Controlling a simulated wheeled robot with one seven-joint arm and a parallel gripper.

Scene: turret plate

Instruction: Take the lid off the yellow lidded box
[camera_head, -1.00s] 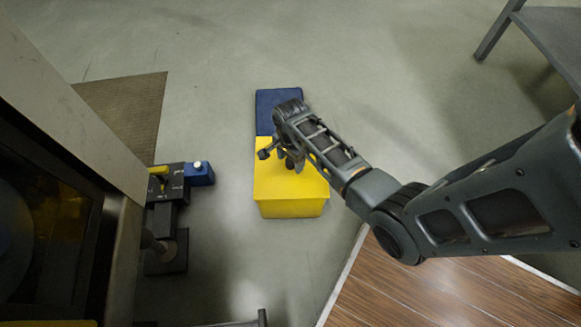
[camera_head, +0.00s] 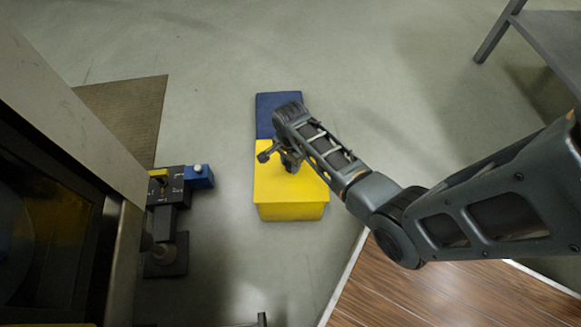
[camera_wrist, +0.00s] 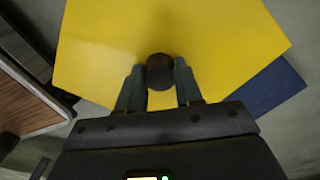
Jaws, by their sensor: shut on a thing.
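The yellow lidded box (camera_head: 291,211) stands on the grey floor in the head view, its lid (camera_head: 290,190) on top. The lid fills much of the wrist view (camera_wrist: 190,32), with a round dark knob (camera_wrist: 160,72) on it. My gripper (camera_head: 291,165) is over the lid. In the wrist view its two fingers (camera_wrist: 160,82) are shut on the knob, one on each side. The lid appears to rest on the box; I cannot tell if there is a gap. The box's far part is partly hidden by my arm.
A dark blue mat or box (camera_head: 279,104) lies directly behind the yellow box. At left stands a dark turret-like fixture (camera_head: 172,200) with a blue block (camera_head: 199,177). A brown mat (camera_head: 125,115) and grey table (camera_head: 550,35) lie farther off.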

